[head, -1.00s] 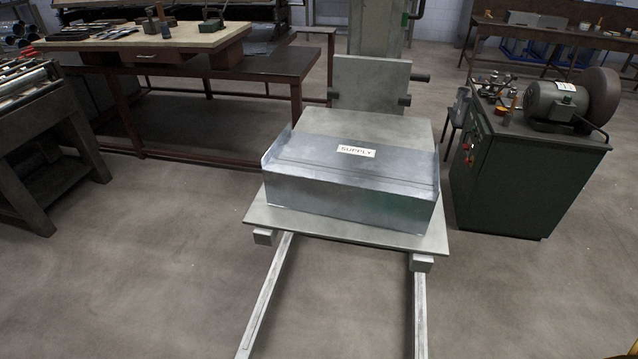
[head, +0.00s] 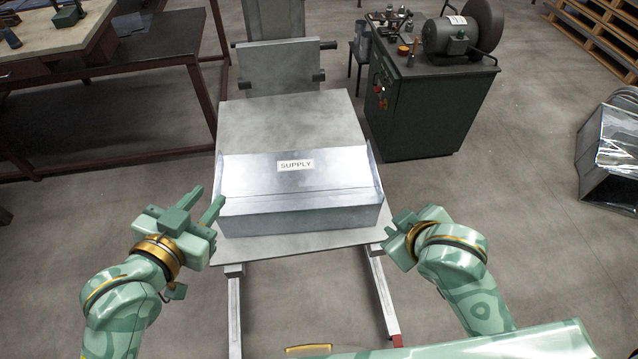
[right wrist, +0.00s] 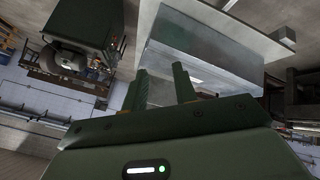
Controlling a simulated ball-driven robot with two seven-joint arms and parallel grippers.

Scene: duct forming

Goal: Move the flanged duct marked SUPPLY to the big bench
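The flanged duct marked SUPPLY (head: 300,212) is a grey sheet-metal box with a white label on top. It lies on a flat grey metal platform (head: 270,118) straight ahead. My left gripper (head: 207,205) is beside the duct's left end, its two fingers apart with nothing between them. My right gripper (head: 390,236) is near the duct's front right corner. In the right wrist view its fingers (right wrist: 161,88) stand apart and empty, with the duct (right wrist: 205,50) beyond them. I cannot tell whether either gripper touches the duct.
A bench with a dark frame (head: 130,60) stands at the back left. A green cabinet (head: 425,110) carrying a grinder (head: 450,36) stands at the back right. Another sheet-metal piece (head: 612,150) is on the floor at far right.

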